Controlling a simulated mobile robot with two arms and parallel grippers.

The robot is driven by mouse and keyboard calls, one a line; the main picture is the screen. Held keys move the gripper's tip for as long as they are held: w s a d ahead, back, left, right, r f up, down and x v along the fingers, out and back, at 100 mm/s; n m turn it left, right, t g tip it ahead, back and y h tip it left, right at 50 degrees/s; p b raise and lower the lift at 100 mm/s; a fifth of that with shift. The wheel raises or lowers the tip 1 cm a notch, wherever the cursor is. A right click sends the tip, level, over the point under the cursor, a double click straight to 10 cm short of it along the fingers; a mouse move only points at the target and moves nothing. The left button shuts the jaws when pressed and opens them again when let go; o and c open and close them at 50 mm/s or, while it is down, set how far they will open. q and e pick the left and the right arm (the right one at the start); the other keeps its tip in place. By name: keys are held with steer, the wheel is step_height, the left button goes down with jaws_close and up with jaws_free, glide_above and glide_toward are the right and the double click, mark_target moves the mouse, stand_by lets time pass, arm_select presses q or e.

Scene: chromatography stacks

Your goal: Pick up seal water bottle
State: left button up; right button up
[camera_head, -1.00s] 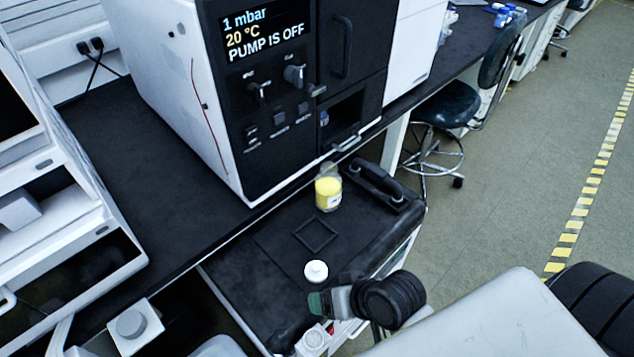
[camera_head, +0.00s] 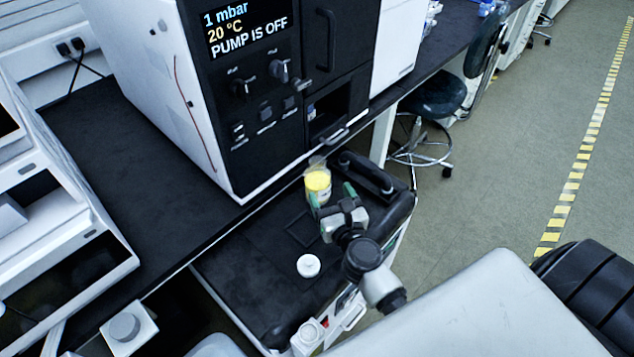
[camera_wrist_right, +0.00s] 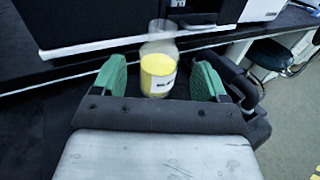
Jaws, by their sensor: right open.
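A clear bottle with yellow contents and a white label (camera_head: 318,184) stands upright on the black top of a cart. It also shows in the right wrist view (camera_wrist_right: 158,72), between and beyond the green finger pads. My right gripper (camera_head: 331,194) is open and close to the bottle on its near side, with nothing held. The wrist view also shows the right gripper (camera_wrist_right: 160,82) open around the line to the bottle; contact cannot be told. The label's text is too small to read. My left gripper is not in view.
A white round cap (camera_head: 308,265) lies on the cart top (camera_head: 262,270). The cart's black handle (camera_head: 368,175) rises right of the bottle. A large instrument with a display (camera_head: 245,30) stands on the bench behind. A stool (camera_head: 425,105) stands at the right.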

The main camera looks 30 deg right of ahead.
mark_target(320, 168)
steer(key=w, duration=0.3)
steer(key=w+d, duration=0.1)
steer(key=w, duration=0.1)
steer(key=shift+w, duration=0.2)
steer(key=w, duration=0.3)
steer(key=w+d+p, duration=0.1)
steer(key=w, duration=0.1)
steer(key=shift+r, duration=0.4)
jaws_close()
